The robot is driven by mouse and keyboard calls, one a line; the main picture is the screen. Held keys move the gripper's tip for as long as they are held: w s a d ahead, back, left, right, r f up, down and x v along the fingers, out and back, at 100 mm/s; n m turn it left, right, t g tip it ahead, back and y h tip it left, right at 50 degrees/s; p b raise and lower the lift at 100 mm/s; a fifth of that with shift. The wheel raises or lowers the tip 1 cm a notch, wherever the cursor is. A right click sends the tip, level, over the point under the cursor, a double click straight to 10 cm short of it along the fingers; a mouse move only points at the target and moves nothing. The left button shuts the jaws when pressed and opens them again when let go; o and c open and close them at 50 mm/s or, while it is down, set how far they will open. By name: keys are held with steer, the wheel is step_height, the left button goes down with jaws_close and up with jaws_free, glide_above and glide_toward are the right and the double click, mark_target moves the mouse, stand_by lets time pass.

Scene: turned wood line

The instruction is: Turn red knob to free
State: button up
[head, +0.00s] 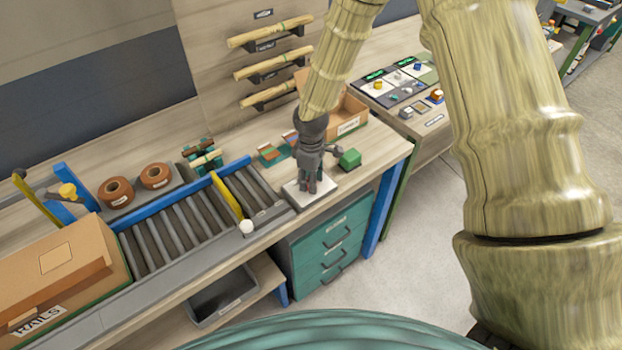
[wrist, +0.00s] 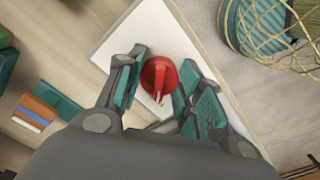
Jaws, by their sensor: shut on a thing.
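The red knob (wrist: 158,78) is a round red dial with a raised grip bar. It is mounted on a white plate (wrist: 140,35) on the bench, in the wrist view. My gripper (wrist: 163,92) has its teal-padded fingers on either side of the knob and is shut on it. In the head view my gripper (head: 309,187) points down onto the white plate (head: 326,188) near the bench's front edge, and it hides the knob. I cannot read any position marking around the knob.
A green block (head: 350,159) stands just right of my gripper. A roller conveyor (head: 170,230) with a yellow bar (head: 227,196) lies to the left, with a carton (head: 60,262) on it. An open cardboard box (head: 350,123) stands behind. Teal drawers (head: 330,245) are below the bench.

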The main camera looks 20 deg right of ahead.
steer(key=shift+c, duration=0.2)
steer(key=o, duration=1)
steer(key=shift+o, duration=0.2)
steer(key=shift+r, duration=0.1)
step_height(320, 180, up, 12)
steer(key=shift+d, duration=0.1)
